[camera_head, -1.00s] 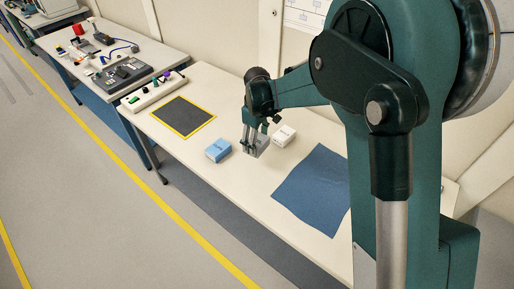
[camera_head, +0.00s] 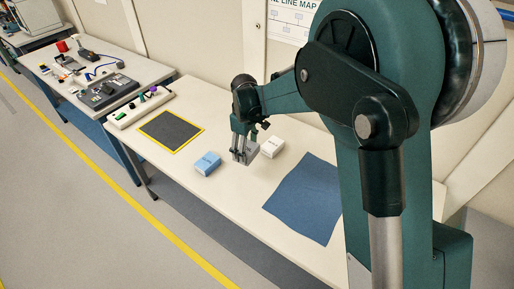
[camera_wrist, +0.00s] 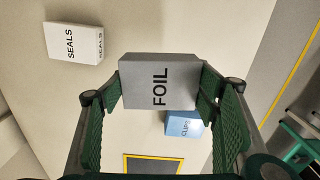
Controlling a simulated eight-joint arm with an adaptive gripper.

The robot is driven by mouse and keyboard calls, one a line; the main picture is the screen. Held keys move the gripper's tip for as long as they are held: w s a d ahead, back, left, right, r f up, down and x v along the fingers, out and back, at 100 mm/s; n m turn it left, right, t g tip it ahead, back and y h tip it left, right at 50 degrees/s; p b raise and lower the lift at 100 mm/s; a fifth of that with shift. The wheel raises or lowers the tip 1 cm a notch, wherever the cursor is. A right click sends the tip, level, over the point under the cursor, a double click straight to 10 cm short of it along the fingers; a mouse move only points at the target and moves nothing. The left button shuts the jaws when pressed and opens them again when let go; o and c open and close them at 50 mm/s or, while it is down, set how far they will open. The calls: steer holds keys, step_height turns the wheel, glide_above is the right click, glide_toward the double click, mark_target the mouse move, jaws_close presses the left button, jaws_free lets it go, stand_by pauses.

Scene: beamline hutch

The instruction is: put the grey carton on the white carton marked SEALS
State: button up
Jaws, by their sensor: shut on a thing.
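The grey carton (camera_wrist: 158,84), marked FOIL, is between the two fingers of my gripper (camera_wrist: 160,92) in the wrist view. The fingers are shut on its sides. In the head view my gripper (camera_head: 242,152) holds the grey carton (camera_head: 248,155) close over the table; the exact gap is hard to tell. The white carton (camera_head: 271,147) stands on the table just right of the grey one. In the wrist view the white carton (camera_wrist: 74,42), marked SEALS, is at the upper left, apart from the grey carton, with its top bare.
A blue carton (camera_head: 207,164), marked CLIPS in the wrist view (camera_wrist: 183,125), stands left of my gripper. A yellow-edged dark mat (camera_head: 171,131) lies farther left. A blue cloth (camera_head: 305,197) lies to the right. A power strip (camera_head: 139,107) is at the table's far end.

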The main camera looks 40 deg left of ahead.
step_height(320, 180, up, 5)
steer(key=m+p, duration=0.1)
steer(key=p, duration=0.3)
glide_above(273, 143)
steer(key=shift+s+f, duration=0.15)
steer(key=shift+f, duration=0.1)
steer(key=shift+f, duration=3.05)
steer(key=shift+f, duration=1.85)
steer(key=shift+f, duration=0.2)
steer(key=o, duration=0.9)
